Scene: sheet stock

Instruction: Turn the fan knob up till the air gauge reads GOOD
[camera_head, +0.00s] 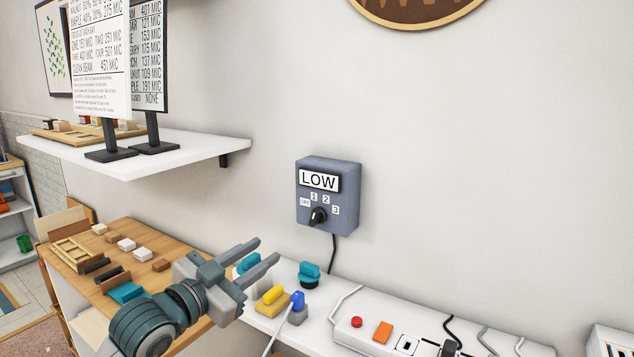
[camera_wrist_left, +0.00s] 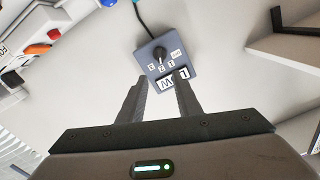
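A blue-grey control box (camera_head: 346,205) is fixed to the wall, with a white display (camera_head: 319,180) reading LOW. Below the display is a black fan knob (camera_head: 318,216) with labels OFF, 1, 2 and 3 around it; which label it points to is too small to tell. My left gripper (camera_head: 268,250) is open and empty, below and left of the box, apart from it. In the left wrist view the box (camera_wrist_left: 183,62) shows upside down beyond the open fingers (camera_wrist_left: 160,80), with the knob (camera_wrist_left: 159,53) in plain sight. My right gripper is not in view.
A white shelf (camera_head: 190,155) with sign stands is at upper left. Under it a wooden bench (camera_head: 190,240) holds small blocks. Teal, yellow and blue items stand on a white ledge below the box, beside a white panel (camera_head: 440,335). The wall around the box is clear.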

